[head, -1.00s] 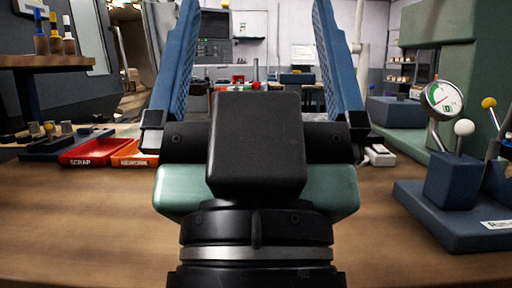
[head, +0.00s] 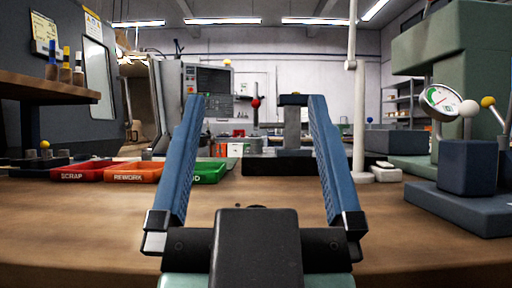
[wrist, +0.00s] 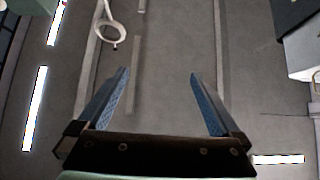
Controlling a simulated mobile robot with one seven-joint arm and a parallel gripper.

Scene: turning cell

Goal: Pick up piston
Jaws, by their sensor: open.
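My gripper (head: 256,98) is open and empty, raised over the wooden workbench (head: 130,215) with its two blue fingers pointing up and away. In the wrist view my gripper (wrist: 160,73) also has nothing between its fingers. I cannot make out a piston for certain in either view. A grey upright block (head: 292,128) with a dark top shows between the fingers in the head view, above a black base (head: 278,164) farther back on the bench. I cannot tell what it is. My gripper hides part of the bench's middle.
Red SCRAP (head: 80,173), orange REWORK (head: 134,174) and green (head: 210,173) trays stand at the left back. A dial gauge (head: 440,100) on a blue stand (head: 465,205) is at right. A shelf (head: 45,88) juts in at left. The front of the bench is clear.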

